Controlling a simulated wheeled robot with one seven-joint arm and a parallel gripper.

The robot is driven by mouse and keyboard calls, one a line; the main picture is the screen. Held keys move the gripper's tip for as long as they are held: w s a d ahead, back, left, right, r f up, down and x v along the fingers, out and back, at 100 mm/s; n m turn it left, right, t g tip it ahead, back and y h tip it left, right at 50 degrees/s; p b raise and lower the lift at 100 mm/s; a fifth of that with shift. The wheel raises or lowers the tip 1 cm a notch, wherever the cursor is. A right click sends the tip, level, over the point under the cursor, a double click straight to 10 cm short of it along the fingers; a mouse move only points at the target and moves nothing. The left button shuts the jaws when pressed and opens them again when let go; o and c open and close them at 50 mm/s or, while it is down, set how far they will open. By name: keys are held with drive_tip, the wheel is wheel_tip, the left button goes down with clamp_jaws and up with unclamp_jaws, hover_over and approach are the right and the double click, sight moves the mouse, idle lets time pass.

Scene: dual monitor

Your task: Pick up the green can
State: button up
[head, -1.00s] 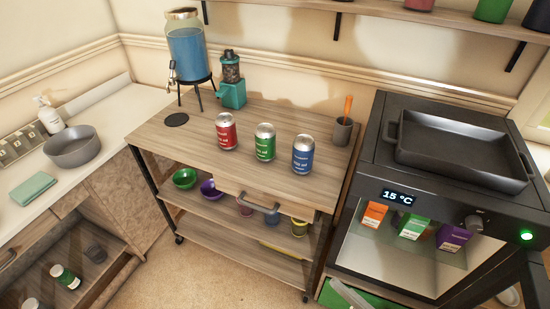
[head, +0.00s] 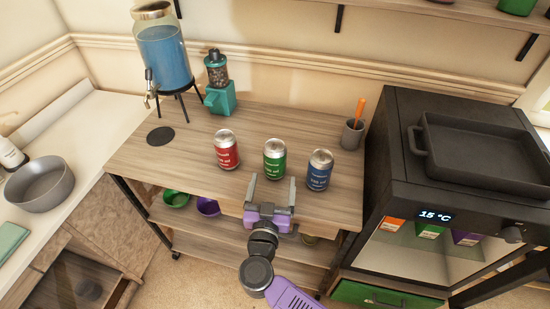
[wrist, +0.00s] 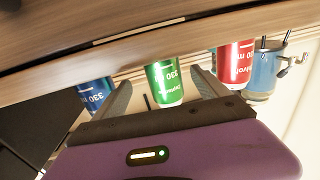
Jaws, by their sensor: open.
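The green can (head: 274,160) stands upright on the wooden cart top (head: 185,180), between a red can (head: 226,150) and a blue can (head: 319,171). My gripper (head: 271,181) is open and empty at the cart's front edge, in front of the green can, its two fingers pointing toward it. In the wrist view the picture is turned over, and the green can (wrist: 163,80) shows between the two fingers, beyond their tips. The blue can (wrist: 95,95) is left of the fingers there, and the red can (wrist: 236,62) is right.
A blue drink dispenser (head: 165,55) and a teal grinder (head: 219,90) stand at the back left. A grey cup (head: 352,134) with an orange-handled tool is at the back right. A dark oven (head: 400,185) stands close on the right.

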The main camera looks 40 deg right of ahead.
sight(275, 162)
drive_tip(key=x, duration=0.7)
drive_tip(key=shift+w+d+r, duration=0.15)
drive_tip(key=shift+w, duration=0.2)
clamp_jaws()
drive_tip(key=shift+r, duration=0.15)
